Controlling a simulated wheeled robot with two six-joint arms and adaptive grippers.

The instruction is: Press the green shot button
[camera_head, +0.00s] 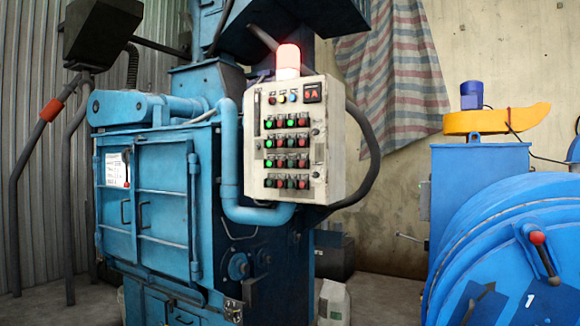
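A cream control panel box (320,108) is mounted on the right side of a blue drum blaster machine (160,170). Its face carries several rows of paired green and red buttons, such as a green button (268,143) at the left of the second row. The labels are too small to read, so I cannot tell which green button is the shot button. A red lamp (288,60) glows on top of the box, and a red digital display (312,93) is lit. Neither of my grippers is in view.
A thick blue pipe (230,165) bends under the panel, and a black cable (368,150) loops at its right. A second blue machine (510,240) with a red-knobbed lever (538,240) stands at the right. Some floor (385,298) is clear between the machines.

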